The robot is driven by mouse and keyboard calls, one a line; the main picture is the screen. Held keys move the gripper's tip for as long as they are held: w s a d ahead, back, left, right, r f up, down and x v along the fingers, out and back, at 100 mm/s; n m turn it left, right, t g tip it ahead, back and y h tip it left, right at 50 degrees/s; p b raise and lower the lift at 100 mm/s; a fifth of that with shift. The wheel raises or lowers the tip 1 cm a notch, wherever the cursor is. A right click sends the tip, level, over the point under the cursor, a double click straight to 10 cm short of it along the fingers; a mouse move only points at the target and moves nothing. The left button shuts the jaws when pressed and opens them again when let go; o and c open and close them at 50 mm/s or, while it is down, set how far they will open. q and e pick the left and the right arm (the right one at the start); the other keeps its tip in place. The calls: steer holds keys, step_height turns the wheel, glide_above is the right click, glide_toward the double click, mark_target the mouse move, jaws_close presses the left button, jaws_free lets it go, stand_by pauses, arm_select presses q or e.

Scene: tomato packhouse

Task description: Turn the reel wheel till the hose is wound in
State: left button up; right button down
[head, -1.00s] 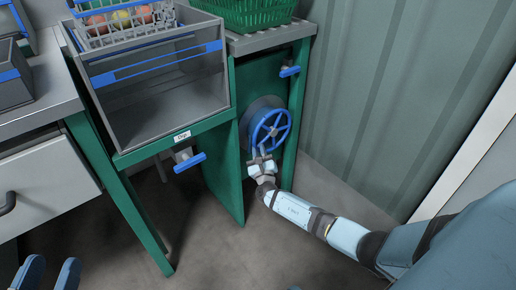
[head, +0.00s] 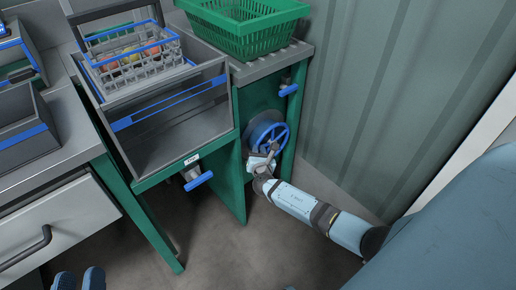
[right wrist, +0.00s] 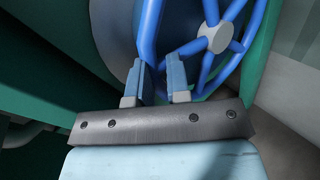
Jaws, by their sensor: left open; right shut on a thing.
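The blue spoked reel wheel (head: 284,130) is on the green panel below the roller top, in front of a round drum. My right gripper (head: 266,160) is at the lower left part of the wheel. The drum (right wrist: 122,25) shows behind the wheel. I cannot make out a loose length of hose. My left gripper (head: 79,280) is open and empty at the bottom left edge of the head view, partly cut off.
A grey bin (head: 165,150) labelled "Dip" stands left of the reel, with a wire basket of tomatoes (head: 130,62) above it. Blue-handled valves (head: 199,181) (head: 288,90) are near. A green crate (head: 245,38) stands on the rollers. A corrugated wall (head: 385,110) closes the right side.

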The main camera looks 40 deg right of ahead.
arm_select(q)
steer(key=shift+g+y, duration=0.8)
steer(key=shift+g, duration=0.1)
steer(key=shift+a+f+p, duration=0.25)
steer(key=shift+f, duration=0.45)
steer(key=shift+a+f+p, duration=0.25)
steer(key=shift+f, duration=0.4)
steer(key=shift+a+f+p, duration=0.25)
steer(key=shift+f, duration=0.45)
arm_select(e)
steer(key=shift+d+r+m+g, duration=0.2)
steer(key=shift+r+m+g, duration=0.1)
steer(key=shift+r+m, duration=0.25)
steer(key=c, duration=1.1)
jaws_free()
arm_select(q)
steer(key=shift+r, duration=0.1)
arm_select(e)
steer(key=shift+s, duration=0.1)
steer(key=shift+s+a, duration=0.15)
steer(key=shift+s, duration=0.1)
arm_select(q)
step_height(320, 180, down, 6)
steer(key=s+a+g+y+p, duration=0.2)
steer(key=a+g+p, duration=0.1)
arm_select(e)
steer(key=v, duration=1.3)
